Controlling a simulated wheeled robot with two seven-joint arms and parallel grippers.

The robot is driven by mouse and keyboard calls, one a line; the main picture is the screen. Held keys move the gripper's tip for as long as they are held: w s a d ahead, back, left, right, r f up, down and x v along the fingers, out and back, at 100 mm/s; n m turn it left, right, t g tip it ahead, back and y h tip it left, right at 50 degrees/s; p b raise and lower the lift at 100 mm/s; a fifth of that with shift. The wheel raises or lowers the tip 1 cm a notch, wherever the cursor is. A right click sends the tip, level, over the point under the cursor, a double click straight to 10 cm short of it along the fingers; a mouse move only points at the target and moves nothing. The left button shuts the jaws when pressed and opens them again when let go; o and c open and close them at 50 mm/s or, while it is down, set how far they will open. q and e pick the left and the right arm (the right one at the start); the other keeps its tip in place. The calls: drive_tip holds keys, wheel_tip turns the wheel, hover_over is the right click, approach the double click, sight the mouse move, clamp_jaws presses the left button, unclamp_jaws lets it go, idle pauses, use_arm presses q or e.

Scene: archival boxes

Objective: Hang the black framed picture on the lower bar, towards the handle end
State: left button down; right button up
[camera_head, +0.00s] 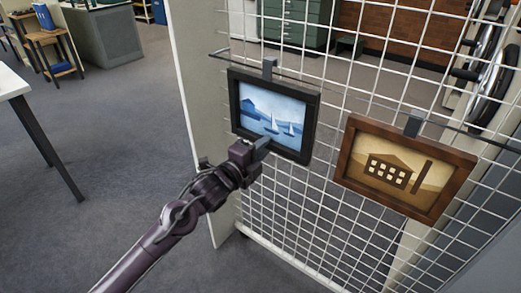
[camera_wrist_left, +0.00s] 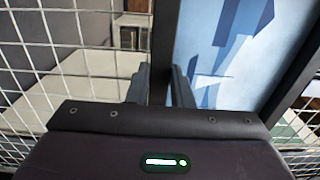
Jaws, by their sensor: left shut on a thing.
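The black framed picture (camera_head: 268,113), a blue scene with white sailboats, is upright in front of the white wire grid panel. The grey hook (camera_head: 269,68) on its top meets the thin dark bar (camera_head: 345,87) across the panel; I cannot tell whether the hook rests on it. My left gripper (camera_head: 260,146) is shut on the frame's lower edge. In the left wrist view the dark frame strip (camera_wrist_left: 163,45) stands between the fingers of the left gripper (camera_wrist_left: 160,88), with the blue picture (camera_wrist_left: 225,50) to its right. My right gripper is out of view.
A brown framed picture (camera_head: 404,168) with a building hangs to the right on the same panel. A black handwheel (camera_head: 492,78) is at the far right. A white table (camera_head: 12,82) stands at the left, with open grey floor between it and the panel.

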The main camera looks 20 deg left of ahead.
use_arm(q)
drive_tip(key=shift+w+d+r, duration=0.15)
drive_tip(key=shift+w+d, duration=0.05)
drive_tip(key=shift+w, duration=0.4)
drive_tip(key=shift+w+d, duration=0.1)
drive_tip(key=shift+w, duration=0.25)
drive_tip(key=shift+w+d+r, duration=0.1)
drive_tip(key=shift+w, duration=0.4)
drive_tip(key=shift+r, duration=0.15)
drive_tip(key=shift+f+b, duration=0.2)
drive_tip(key=shift+b, duration=0.2)
drive_tip(key=shift+d+f+b, duration=0.1)
drive_tip(key=shift+f+b, duration=0.35)
drive_tip(key=shift+f, duration=0.5)
drive_tip(key=shift+f+b, duration=0.5)
drive_tip(key=shift+f, duration=0.4)
